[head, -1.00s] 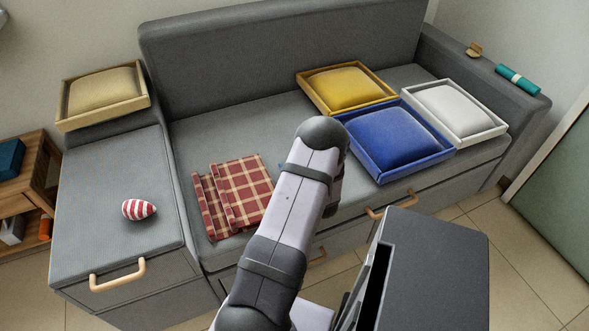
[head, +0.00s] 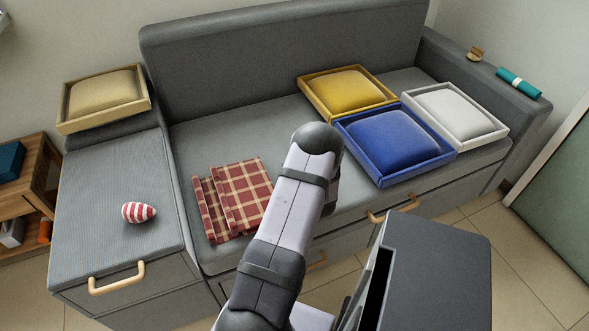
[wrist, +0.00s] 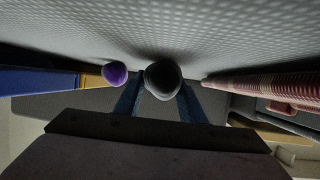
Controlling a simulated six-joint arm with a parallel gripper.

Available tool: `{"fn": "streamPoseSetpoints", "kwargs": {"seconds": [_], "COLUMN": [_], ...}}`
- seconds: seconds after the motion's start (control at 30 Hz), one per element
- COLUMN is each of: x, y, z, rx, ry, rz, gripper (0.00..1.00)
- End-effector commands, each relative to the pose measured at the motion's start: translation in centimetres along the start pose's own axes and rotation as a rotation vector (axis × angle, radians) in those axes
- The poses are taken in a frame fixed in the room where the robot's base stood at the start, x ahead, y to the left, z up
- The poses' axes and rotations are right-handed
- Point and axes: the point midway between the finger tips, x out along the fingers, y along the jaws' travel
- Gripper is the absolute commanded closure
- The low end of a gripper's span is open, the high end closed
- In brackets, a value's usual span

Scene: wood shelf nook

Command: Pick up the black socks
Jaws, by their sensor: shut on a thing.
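The black socks (wrist: 163,78) show in the wrist view as a dark rounded roll at the centre, close to the grey woven seat. My gripper (wrist: 160,100) has its two blue fingers on either side of them and is shut on them. In the head view my own arm hides both the gripper and the socks. I cannot tell whether the socks still touch the seat.
A purple rolled item (wrist: 115,73) lies just left of the socks in the wrist view. A red plaid blanket (head: 240,195) lies left of my arm on the sofa. The blue tray (head: 383,181), yellow tray (head: 313,96) and white tray (head: 489,138) stand right.

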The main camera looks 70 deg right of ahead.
Motion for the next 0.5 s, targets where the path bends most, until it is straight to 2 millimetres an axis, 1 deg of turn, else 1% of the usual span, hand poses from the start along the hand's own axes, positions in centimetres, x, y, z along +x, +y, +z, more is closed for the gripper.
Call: {"fn": "streamPoseSetpoints", "kwargs": {"seconds": [0.17, 0.5], "x": [-0.6, -2.8], "y": [0.0, 0.0], "z": [-1.6, -6.8], "rx": [-0.001, -0.002], "ry": [0.002, 0.002], "rz": [0.0, 0.001], "gripper": [0.85, 0.85]}}
